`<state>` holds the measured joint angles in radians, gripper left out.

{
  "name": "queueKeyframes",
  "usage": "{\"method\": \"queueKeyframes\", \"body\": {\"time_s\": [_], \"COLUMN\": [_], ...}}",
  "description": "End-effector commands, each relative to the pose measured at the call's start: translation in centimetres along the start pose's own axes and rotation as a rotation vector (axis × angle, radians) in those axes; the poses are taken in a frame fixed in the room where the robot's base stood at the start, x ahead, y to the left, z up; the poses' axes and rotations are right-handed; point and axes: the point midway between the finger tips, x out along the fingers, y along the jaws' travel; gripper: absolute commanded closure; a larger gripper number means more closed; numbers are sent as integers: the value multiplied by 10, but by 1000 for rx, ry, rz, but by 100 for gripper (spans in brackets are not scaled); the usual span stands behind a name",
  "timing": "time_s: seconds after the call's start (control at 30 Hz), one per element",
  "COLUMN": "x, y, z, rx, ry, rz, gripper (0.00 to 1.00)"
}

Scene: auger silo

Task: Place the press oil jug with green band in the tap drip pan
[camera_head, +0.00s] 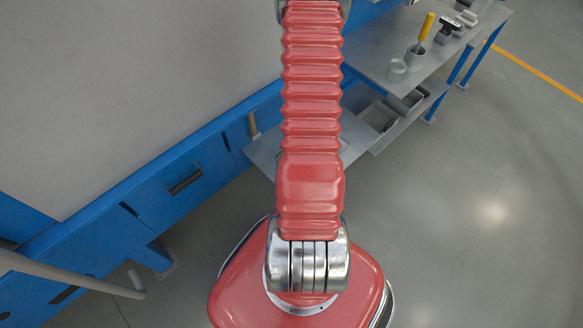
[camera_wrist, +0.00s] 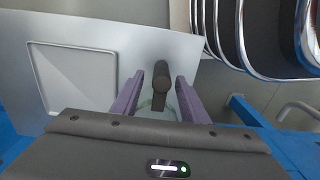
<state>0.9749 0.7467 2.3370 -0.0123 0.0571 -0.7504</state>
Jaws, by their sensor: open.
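My gripper (camera_wrist: 158,84) shows in the wrist view as two purple fingers standing apart. Between them is a dark, round-ended upright part (camera_wrist: 161,75) with a pale greenish rounded shape (camera_wrist: 146,106) around its lower end. This may be the press oil jug, but its body is mostly hidden by my gripper and no clear green band shows. I cannot tell whether the fingers touch it. To the left, a shallow square recess with a raised rim (camera_wrist: 38,76) lies in a grey sheet; it may be the tap drip pan. In the head view my arm hides my gripper and the jug.
In the head view a low grey plate (camera_head: 262,154) juts from the blue wall frame (camera_head: 160,195). A bench (camera_head: 373,48) at upper right carries a clear jar (camera_head: 396,70), a cup with a yellow-handled tool (camera_head: 415,57) and other items. The floor (camera_head: 480,230) at right is clear.

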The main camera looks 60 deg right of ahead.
Motion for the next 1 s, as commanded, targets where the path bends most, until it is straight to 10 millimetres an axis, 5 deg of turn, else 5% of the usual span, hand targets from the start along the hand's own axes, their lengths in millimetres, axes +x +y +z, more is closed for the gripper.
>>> {"method": "queueKeyframes", "body": {"time_s": [1.0], "x": [24], "y": [-1], "z": [0], "rx": [-2], "ry": [2], "rz": [-2], "gripper": [60]}}
